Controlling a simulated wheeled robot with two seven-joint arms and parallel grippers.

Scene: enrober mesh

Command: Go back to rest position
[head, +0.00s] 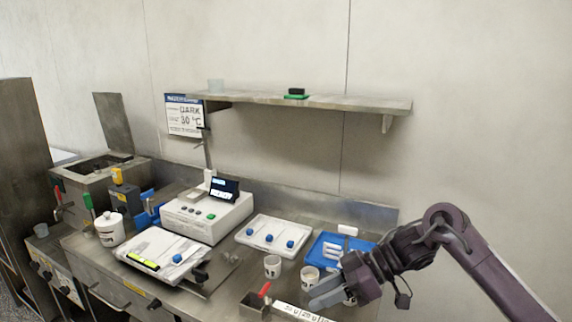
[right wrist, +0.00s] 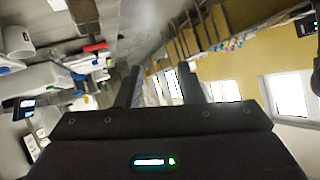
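My right gripper (head: 326,292) is at the lower right of the head view, its arm coming in from the right edge. It hangs over the front right part of the steel bench, close to a white cup (head: 310,275). I cannot tell from the head view whether it touches the cup. In the right wrist view my right gripper (right wrist: 158,88) has its two dark fingers apart, with nothing seen between them. My left gripper is in neither view.
A white tray with blue knobs (head: 272,237), a blue tray (head: 357,243), another cup (head: 272,266) and a small metal box (head: 255,306) stand near the right arm. A white machine (head: 207,217) stands left. A shelf (head: 345,103) juts from the wall above.

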